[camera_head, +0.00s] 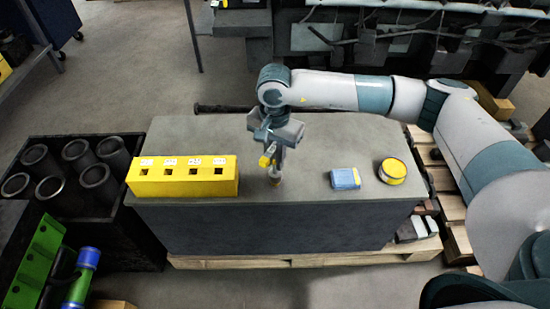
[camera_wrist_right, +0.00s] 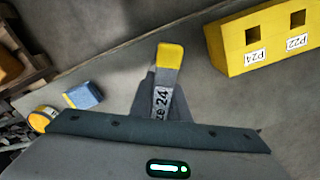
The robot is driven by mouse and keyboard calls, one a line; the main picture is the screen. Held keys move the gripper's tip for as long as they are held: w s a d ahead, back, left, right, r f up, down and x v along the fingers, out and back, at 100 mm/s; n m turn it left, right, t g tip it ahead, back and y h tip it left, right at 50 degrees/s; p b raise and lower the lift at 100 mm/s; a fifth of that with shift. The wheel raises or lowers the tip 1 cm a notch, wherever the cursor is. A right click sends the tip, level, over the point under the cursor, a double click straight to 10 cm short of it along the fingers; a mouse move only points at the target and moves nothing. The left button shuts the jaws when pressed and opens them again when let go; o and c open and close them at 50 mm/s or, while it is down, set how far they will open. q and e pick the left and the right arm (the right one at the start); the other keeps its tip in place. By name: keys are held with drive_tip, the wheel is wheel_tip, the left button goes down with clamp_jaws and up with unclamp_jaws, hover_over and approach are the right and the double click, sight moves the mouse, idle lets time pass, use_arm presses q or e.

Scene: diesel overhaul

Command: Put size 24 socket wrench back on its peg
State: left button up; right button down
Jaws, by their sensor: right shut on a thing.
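My right gripper (camera_head: 274,150) is shut on the socket wrench above the workbench, right of the yellow block. The wrench's yellow end (camera_head: 266,160) shows at the gripper, and a brownish lower tip shows below it, close to the bench top. In the right wrist view the wrench (camera_wrist_right: 162,100) has a grey body marked "ze 24", its start hidden, and a yellow end. The yellow block (camera_head: 182,188) has a row of square holes with white labels. In the right wrist view, labels P24 and P22 can be read on the block (camera_wrist_right: 236,62). My left gripper is not in view.
A blue box (camera_head: 345,179) and a round yellow tin (camera_head: 392,172) stand on the bench (camera_head: 225,133) to the right. A dark bar (camera_head: 222,108) lies along its back edge. A crate of dark cylinders (camera_head: 75,172) stands left. Bench space between block and blue box is clear.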

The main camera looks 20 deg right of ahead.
sight(275, 145)
drive_tip(key=shift+f, duration=0.2)
drive_tip(key=shift+f+b, duration=1.05)
drive_tip(key=shift+b, duration=0.15)
drive_tip(key=c, duration=1)
unclamp_jaws()
drive_tip(key=shift+c, duration=0.2)
drive_tip(key=shift+r, duration=0.15)
drive_tip(key=shift+r+p, duration=1.85)
drive_tip(key=shift+r, duration=2.6)
